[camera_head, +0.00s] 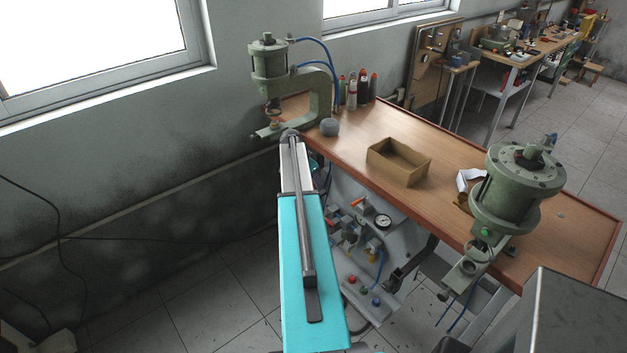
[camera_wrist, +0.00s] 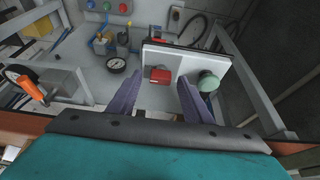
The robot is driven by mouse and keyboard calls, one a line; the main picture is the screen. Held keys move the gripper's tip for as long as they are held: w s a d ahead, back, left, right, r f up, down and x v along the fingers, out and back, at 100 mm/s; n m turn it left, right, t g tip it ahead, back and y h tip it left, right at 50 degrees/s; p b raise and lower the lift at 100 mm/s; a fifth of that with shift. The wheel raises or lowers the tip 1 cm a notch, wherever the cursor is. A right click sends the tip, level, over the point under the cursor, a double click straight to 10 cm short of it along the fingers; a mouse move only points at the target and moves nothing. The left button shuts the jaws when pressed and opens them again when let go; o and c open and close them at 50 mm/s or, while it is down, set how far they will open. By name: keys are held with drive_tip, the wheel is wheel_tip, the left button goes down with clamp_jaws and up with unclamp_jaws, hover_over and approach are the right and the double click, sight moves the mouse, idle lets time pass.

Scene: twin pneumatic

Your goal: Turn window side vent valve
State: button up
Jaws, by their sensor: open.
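The wrist view looks onto the pneumatic panel (camera_wrist: 75,58) under the workbench. A red valve knob (camera_wrist: 160,75) sits on a white plate (camera_wrist: 190,57), with a green knob (camera_wrist: 208,82) to its right. I cannot tell which is the window side vent valve. My gripper (camera_wrist: 160,92) is open; its two fingers point toward the plate, and the red knob shows between them with no visible contact. The right finger is close to the green knob. In the head view, my turquoise arm hides the gripper and both knobs.
An orange lever (camera_head: 357,202) and a gauge (camera_head: 382,221) are on the panel. Coloured buttons (camera_head: 363,289) sit lower. The bench (camera_head: 450,160) carries an open box (camera_head: 399,161), a window-side press (camera_head: 270,62) and a right press (camera_head: 515,190). Frame bars (camera_wrist: 232,60) flank the panel.

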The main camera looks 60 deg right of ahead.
drive_tip(key=c, duration=1.1)
drive_tip(key=shift+o, duration=0.2)
